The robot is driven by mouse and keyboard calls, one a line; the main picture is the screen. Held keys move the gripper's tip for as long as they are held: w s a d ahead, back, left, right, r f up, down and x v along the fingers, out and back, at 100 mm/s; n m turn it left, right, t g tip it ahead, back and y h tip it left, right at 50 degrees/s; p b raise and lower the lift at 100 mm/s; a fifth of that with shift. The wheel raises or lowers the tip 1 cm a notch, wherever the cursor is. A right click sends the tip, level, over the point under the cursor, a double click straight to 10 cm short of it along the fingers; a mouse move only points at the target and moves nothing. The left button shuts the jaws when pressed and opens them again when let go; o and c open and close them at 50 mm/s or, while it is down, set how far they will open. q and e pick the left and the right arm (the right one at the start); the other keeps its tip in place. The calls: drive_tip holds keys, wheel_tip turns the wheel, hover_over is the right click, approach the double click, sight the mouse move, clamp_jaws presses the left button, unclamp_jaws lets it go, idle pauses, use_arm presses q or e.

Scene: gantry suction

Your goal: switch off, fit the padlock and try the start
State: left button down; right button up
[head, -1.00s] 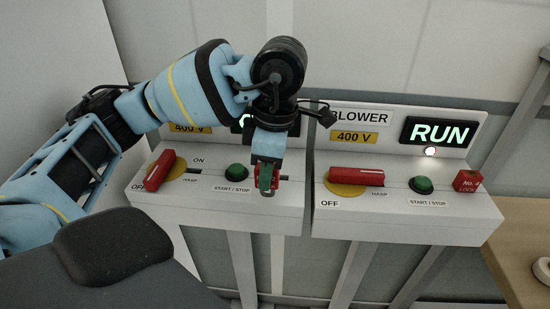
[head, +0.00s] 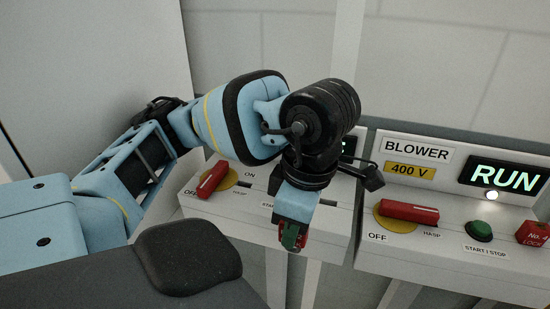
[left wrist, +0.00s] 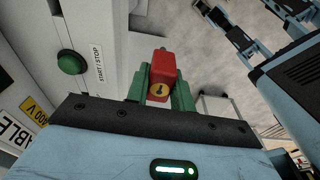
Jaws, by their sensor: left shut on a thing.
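My left gripper (head: 293,238) is shut on a red padlock (left wrist: 163,72). The padlock's brass keyhole face shows between the green fingers in the left wrist view. The gripper is in front of the left panel (head: 262,224), near its front edge. That panel's red switch handle (head: 212,179) lies slanted on a yellow disc, with ON and OFF marks beside it and a HASP mark to its right. Its green START/STOP button (left wrist: 70,62) shows in the left wrist view but is hidden by my arm in the head view. My right gripper is not in view.
The BLOWER panel (head: 450,262) at right has its own red handle (head: 408,211), green button (head: 480,231), No. 4 red lock (head: 533,234) and a lit RUN display (head: 505,178). The left panel's display (head: 348,147) is mostly hidden by my arm.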

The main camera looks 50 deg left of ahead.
use_arm(q)
drive_tip(key=w+d+f+m+t, duration=0.1)
drive_tip(key=f+m, duration=0.5)
drive_tip(key=m, duration=0.6)
drive_tip(key=w+d+f+m+t+h, duration=0.1)
drive_tip(key=w+d+f+m, duration=0.1)
drive_tip(key=f+m, duration=0.5)
drive_tip(key=w+m, duration=0.1)
drive_tip(key=m, duration=0.3)
drive_tip(key=shift+w+d+m, duration=0.3)
drive_tip(key=shift+d+m, duration=0.1)
drive_tip(key=shift+d, duration=0.1)
